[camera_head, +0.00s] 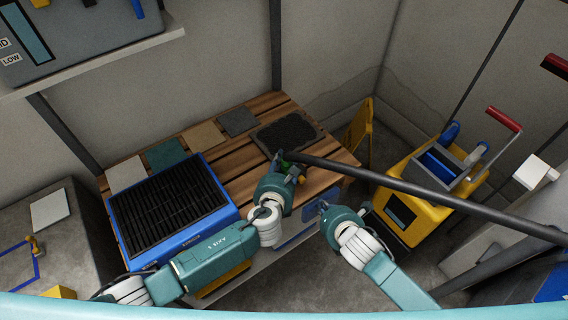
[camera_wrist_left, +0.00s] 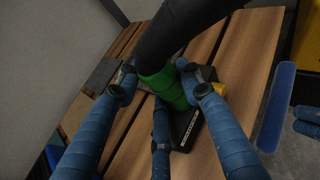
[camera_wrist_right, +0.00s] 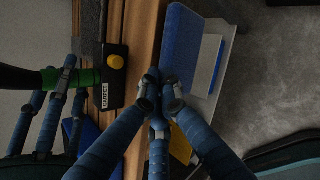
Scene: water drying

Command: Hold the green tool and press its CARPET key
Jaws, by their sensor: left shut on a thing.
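The green tool has a green collar (camera_wrist_left: 160,84) on a thick black hose, and a black head (camera_wrist_right: 115,78). The head bears a yellow knob (camera_wrist_right: 116,62) and a white CARPET label (camera_wrist_right: 104,97), both clear in the right wrist view. My left gripper (camera_head: 281,170) has its fingers closed around the green collar; its fingers also show in the left wrist view (camera_wrist_left: 163,90). My right gripper (camera_head: 324,208) is apart from the tool, below and right of it in the head view. In the right wrist view its fingertips (camera_wrist_right: 160,90) are drawn together, empty, right of the label.
The slatted wooden bench (camera_head: 230,180) carries a blue tray with a black grille (camera_head: 165,205), several flat sample squares and a dark mat (camera_head: 286,132). The black hose (camera_head: 430,191) crosses to the right.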

